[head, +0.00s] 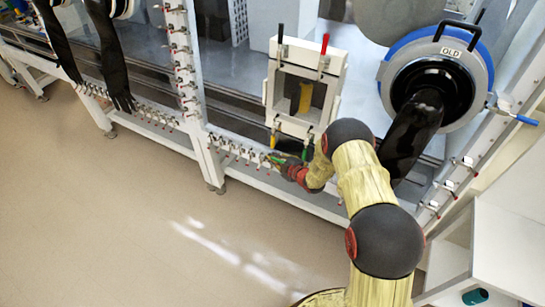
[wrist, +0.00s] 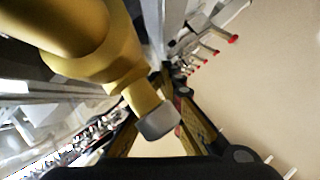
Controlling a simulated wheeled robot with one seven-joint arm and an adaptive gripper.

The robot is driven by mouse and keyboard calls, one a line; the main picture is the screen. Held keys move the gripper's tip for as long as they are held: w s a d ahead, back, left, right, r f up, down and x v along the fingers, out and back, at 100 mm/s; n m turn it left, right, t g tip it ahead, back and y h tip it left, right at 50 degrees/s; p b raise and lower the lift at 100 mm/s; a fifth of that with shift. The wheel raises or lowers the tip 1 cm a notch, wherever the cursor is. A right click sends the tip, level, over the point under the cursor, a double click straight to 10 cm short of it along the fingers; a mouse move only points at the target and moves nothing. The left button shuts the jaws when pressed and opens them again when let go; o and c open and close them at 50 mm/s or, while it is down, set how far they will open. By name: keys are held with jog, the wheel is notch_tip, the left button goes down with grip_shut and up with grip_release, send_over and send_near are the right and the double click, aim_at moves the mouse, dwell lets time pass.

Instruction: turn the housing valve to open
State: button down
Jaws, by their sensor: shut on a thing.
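The filter housing is a white frame (head: 270,90) on the glovebox front, with an amber cylinder inside. Levers sit at its corners: black (head: 280,34) and red (head: 325,44) at the top, yellow (head: 273,139) and green (head: 305,151) below. My gripper (head: 277,160) is at the lower edge, just below the yellow and green levers. It is shut on a part of the housing valve; which lever it grips is unclear. In the wrist view, a brass-yellow fitting with a grey end (wrist: 157,122) lies in front of the gripper fingers (wrist: 165,130) and partly hides them.
A round port with a blue ring (head: 402,45) and a black glove (head: 405,140) is to the right of the housing. Rows of small red-tipped valves (head: 245,153) line the lower rail. Black gloves (head: 110,60) hang at left. The beige floor (head: 130,210) is clear.

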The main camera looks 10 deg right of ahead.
aim_at(281, 162)
jog(key=c, duration=1.9)
grip_release()
jog(key=v, duration=1.2)
